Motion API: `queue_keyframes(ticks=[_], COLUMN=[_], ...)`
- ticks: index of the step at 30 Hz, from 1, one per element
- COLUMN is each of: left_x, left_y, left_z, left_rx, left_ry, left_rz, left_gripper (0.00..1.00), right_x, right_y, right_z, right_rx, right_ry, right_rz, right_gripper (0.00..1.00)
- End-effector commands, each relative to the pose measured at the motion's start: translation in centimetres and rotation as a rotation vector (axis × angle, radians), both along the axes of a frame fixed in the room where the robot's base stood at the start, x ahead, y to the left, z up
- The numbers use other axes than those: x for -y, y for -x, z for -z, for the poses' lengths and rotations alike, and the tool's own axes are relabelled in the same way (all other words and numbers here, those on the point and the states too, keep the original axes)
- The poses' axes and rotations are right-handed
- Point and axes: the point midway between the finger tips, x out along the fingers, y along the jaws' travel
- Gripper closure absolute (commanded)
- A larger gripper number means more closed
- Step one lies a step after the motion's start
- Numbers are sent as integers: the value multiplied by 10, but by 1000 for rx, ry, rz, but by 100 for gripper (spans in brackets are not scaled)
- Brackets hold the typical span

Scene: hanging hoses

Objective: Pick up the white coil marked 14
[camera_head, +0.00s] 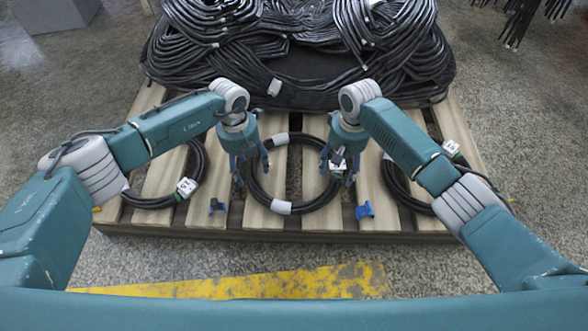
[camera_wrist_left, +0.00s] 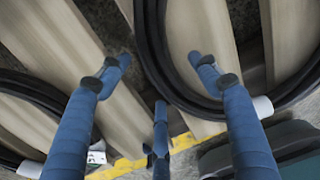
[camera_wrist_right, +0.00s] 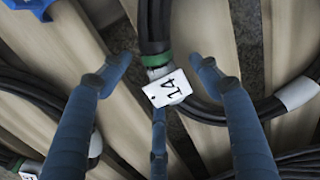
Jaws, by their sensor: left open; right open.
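The coil marked 14 (camera_head: 318,204) is a black hose ring with white bands, lying flat on the middle of a wooden pallet. Its white tag reading 14 (camera_wrist_right: 167,88) hangs by a green band in the right wrist view. My left gripper (camera_head: 251,172) is open over the ring's left side; the hose (camera_wrist_left: 150,50) runs between its fingers in the left wrist view. My right gripper (camera_head: 337,172) is open over the ring's right side, with hose and tag between its fingers. I cannot tell whether any finger touches the hose.
Another black coil (camera_head: 152,202) with a white tag lies left on the pallet (camera_head: 262,218), and one (camera_head: 408,203) lies right. A large pile of black hoses (camera_head: 400,50) stands behind. Blue clips (camera_head: 365,210) sit near the pallet's front edge. A yellow stripe (camera_head: 240,287) marks the floor.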

Motion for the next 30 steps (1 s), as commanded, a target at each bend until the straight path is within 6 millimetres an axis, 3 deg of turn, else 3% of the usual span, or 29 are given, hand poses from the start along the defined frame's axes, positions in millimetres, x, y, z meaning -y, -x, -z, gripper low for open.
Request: queue_keyframes(ticks=[3, 12, 23, 30], left_x=[0, 0, 0, 0], left_y=[0, 0, -1, -1], left_z=[0, 0, -4, -21], left_rx=[0, 0, 1, 1], left_ry=[0, 0, 1, 1], left_rz=[0, 0, 0, 0], left_gripper=[39, 99, 100, 100], right_x=[0, 0, 0, 0], right_y=[0, 0, -1, -1], right_z=[0, 0, -3, -21], right_rx=[-1, -1, 1, 1], right_ry=[0, 0, -1, -1], right_rz=[0, 0, 0, 0], right_gripper=[39, 99, 100, 100])
